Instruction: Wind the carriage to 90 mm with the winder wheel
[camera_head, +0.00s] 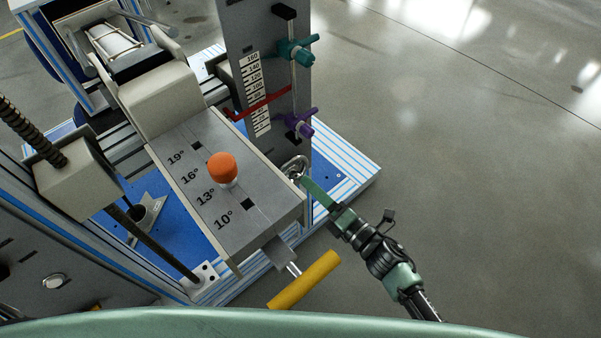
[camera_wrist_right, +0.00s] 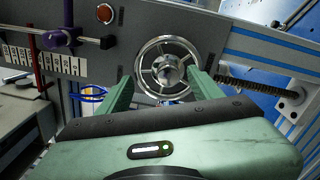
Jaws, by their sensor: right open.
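The winder wheel (camera_wrist_right: 167,68) is a chrome handwheel with spokes and a central hub, facing my right wrist camera. It also shows small and edge-on at the right side of the grey block in the head view (camera_head: 294,166). My right gripper (camera_wrist_right: 163,84) is open, its green fingers on either side of the wheel's lower part; contact cannot be told. In the head view the right gripper (camera_head: 306,181) reaches the wheel from the lower right. A red pointer (camera_head: 266,105) crosses the white millimetre scale (camera_head: 252,84) near its middle; its exact reading is unclear. My left gripper is out of view.
A teal clamp (camera_head: 296,51) and a purple clamp (camera_head: 300,123) sit on the upright post. An orange knob (camera_head: 222,167) stands on the angle-marked plate, with a yellow handle (camera_head: 304,280) at its front. The floor to the right is clear.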

